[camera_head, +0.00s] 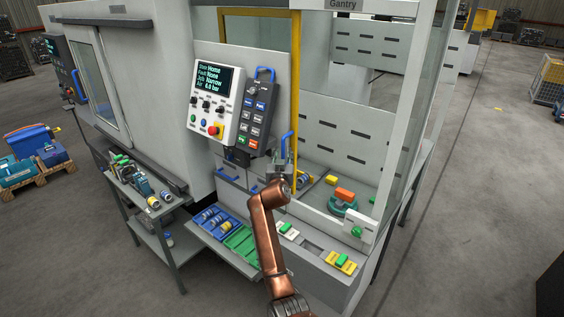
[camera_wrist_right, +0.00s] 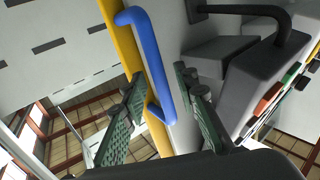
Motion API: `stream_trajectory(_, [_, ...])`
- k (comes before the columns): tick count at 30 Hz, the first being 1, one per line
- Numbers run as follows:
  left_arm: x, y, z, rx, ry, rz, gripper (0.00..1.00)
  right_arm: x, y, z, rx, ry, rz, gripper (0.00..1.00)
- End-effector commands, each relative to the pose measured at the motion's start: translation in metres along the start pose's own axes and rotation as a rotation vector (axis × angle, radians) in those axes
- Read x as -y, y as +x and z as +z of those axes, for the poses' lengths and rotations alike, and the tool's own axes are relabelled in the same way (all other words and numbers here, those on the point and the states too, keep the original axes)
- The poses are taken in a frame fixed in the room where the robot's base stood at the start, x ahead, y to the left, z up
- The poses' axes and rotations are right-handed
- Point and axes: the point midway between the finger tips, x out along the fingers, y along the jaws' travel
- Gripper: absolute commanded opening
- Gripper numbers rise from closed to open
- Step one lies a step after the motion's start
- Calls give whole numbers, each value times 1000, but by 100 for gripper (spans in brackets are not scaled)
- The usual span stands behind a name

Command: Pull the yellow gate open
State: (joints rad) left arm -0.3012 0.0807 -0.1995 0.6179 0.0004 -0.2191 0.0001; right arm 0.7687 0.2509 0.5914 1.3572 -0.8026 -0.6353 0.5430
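The yellow gate (camera_head: 296,70) stands at the front of the gantry cell, a tall yellow frame with a clear pane. Its blue handle (camera_head: 287,146) is a vertical bar on the gate's post. In the right wrist view the blue handle (camera_wrist_right: 150,55) runs beside the yellow post (camera_wrist_right: 127,50). My right gripper (camera_head: 281,165) is at the lower part of the handle. In the wrist view my right gripper (camera_wrist_right: 160,80) is open, with the handle between its two green-padded fingers; contact is not clear. My left gripper is not in view.
A control panel (camera_head: 208,100) and a grey button pendant (camera_head: 257,115) with its own blue hoop hang left of the gate. A tray (camera_head: 206,232) of blue and green bins juts out below. A side cart (camera_head: 160,218) stands left. Open floor lies right.

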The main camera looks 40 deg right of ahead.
Motion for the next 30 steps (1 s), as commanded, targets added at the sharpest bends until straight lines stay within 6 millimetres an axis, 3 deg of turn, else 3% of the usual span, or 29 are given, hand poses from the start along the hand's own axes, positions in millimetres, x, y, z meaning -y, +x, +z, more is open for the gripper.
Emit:
stream_trajectory(15, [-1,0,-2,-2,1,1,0,1,-95,1,0,1,-2,28])
stream_trajectory(21, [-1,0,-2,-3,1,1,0,0,-108,0,0,0,0,28])
stream_trajectory(30, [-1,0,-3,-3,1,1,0,0,-109,0,0,0,-1,28])
